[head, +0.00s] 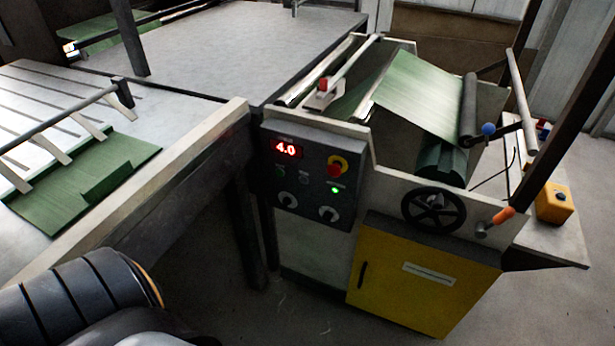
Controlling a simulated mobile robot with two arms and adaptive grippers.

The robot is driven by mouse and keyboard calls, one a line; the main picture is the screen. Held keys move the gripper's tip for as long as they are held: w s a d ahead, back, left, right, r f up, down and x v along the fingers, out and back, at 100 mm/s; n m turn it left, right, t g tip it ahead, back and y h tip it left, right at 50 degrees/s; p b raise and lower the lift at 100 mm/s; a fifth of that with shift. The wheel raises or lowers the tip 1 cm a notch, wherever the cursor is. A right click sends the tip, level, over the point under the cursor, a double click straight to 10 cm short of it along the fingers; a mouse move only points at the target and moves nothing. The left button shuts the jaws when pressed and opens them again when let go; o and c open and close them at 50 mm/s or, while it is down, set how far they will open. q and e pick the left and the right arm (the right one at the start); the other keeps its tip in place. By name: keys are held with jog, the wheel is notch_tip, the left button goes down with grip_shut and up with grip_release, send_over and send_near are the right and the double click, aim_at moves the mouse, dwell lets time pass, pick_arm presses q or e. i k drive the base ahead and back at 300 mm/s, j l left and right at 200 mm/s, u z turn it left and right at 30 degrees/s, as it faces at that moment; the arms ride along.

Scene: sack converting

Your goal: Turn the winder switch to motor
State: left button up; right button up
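A dark control panel (309,176) is fixed to the end of the machine frame. It carries a red display (286,149) reading 4.0, a red stop button (337,165) on a yellow ring, and a lit green lamp (336,190). The labels are too small to read, so I cannot tell which is the winder switch or where either points. Neither gripper is in view; only part of my arm shows at the lower left.
Right of the panel are a black handwheel (433,208), an orange-handled crank (501,217) and a yellow cabinet (425,278). A pale side rail (150,180) edges the table on the left, where a green sheet (85,185) lies. The floor before the panel is clear.

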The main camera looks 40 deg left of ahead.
aim_at(286, 201)
jog(key=u, duration=1.35)
